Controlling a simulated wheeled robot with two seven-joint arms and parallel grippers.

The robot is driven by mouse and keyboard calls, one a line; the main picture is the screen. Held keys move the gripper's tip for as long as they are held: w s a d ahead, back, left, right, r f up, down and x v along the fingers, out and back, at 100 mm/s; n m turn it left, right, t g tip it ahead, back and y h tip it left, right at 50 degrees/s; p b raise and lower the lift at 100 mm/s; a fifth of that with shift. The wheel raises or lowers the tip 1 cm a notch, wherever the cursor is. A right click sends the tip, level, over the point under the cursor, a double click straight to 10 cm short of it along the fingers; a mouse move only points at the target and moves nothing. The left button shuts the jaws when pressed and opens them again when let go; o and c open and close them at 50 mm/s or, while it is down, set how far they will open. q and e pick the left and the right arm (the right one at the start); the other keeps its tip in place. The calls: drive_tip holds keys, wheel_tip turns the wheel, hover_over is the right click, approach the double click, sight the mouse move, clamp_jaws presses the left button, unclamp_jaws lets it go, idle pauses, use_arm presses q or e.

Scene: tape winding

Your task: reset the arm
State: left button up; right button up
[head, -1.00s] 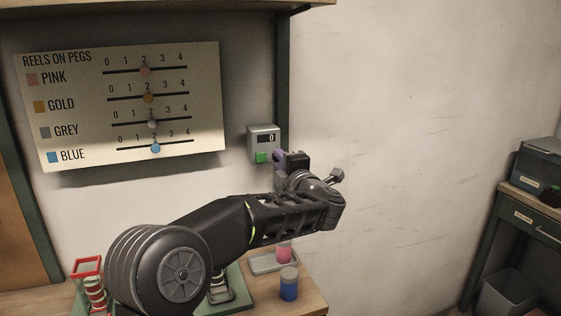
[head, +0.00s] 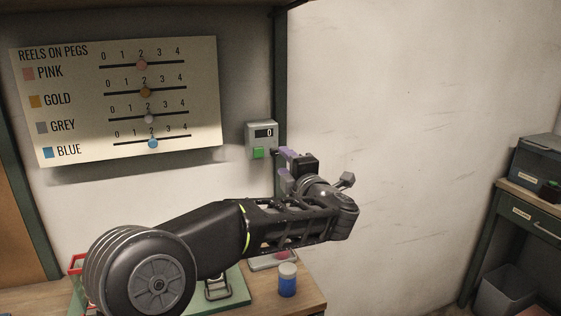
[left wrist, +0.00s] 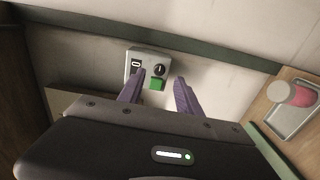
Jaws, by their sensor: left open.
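My left arm reaches across the head view from the lower left, over the workbench. My left gripper (head: 281,166) points toward the wall, with its purple fingers just right of and below the grey counter box (head: 264,131). In the left wrist view the fingers (left wrist: 160,78) are spread apart with nothing between them that they hold. The counter box shows ahead of them in that view (left wrist: 133,62), with its green button (left wrist: 157,84) and a dark dial. Its display reads 0 in the head view. My right gripper is in neither view.
A blue reel (head: 287,281) stands at the bench's right end. A pink reel (head: 282,255), on a grey tray (head: 262,266), is partly behind my arm. A red frame (head: 76,264) is at left. The REELS ON PEGS board (head: 190,120) hangs behind. Wall space at right is clear.

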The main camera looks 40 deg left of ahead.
use_arm(q)
drive_tip(key=v, duration=0.2)
drive_tip(key=shift+s+d, duration=0.25)
drive_tip(key=shift+d, duration=0.1)
drive_tip(key=shift+w, duration=0.1)
